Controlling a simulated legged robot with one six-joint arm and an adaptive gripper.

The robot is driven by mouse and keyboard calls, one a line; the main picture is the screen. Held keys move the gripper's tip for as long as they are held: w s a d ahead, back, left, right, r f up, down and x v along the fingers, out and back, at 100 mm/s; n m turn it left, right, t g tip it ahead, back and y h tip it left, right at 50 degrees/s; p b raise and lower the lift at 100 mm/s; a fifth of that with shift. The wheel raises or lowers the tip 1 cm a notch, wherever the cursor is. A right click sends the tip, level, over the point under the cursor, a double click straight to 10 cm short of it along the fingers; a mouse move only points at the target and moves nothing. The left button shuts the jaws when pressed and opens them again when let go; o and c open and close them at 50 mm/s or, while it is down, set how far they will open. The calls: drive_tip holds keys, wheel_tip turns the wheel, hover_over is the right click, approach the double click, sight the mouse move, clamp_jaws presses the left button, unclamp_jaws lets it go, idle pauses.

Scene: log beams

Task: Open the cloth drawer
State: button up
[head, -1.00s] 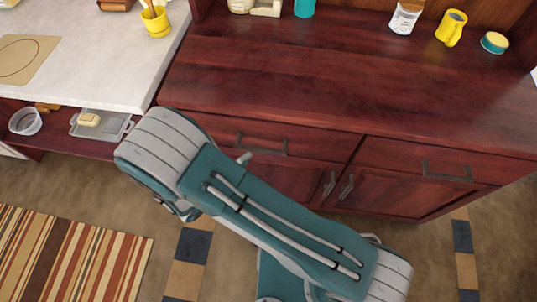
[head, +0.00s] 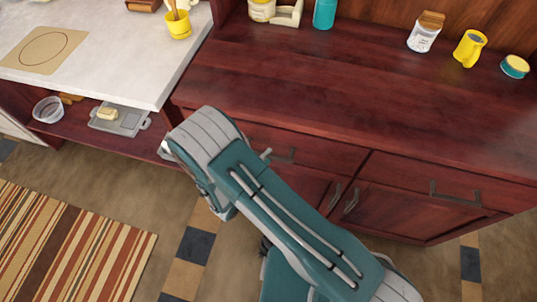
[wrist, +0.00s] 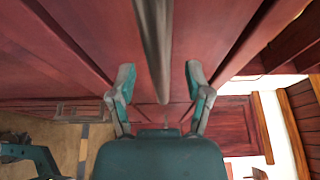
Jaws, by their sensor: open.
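Two dark red drawer fronts sit under the wooden counter in the head view. The left drawer (head: 325,152) has a dark bar handle (head: 284,156), partly behind my arm. The right drawer (head: 405,179) has a similar handle (head: 455,197). No mark shows which is the cloth drawer. In the wrist view, my gripper (wrist: 160,76) is open and empty. A grey metal bar handle (wrist: 155,40) runs lengthwise into the gap between its fingers, with space on both sides; I cannot tell its depth. The drawers look shut. My gripper is mostly hidden behind my arm in the head view.
Cabinet doors with handles (head: 351,200) are below the drawers. A white jar (head: 425,38), yellow mug (head: 469,48) and small tin (head: 515,66) stand on the counter (head: 340,85). A low shelf (head: 80,131) is at left. A striped rug (head: 75,245) lies on the floor.

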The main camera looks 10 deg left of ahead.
drive_tip(key=shift+w, duration=0.25)
drive_tip(key=shift+w+a+f, duration=0.1)
drive_tip(key=shift+a, duration=0.2)
drive_tip(key=shift+d, duration=0.2)
clamp_jaws()
drive_tip(key=shift+s, duration=0.2)
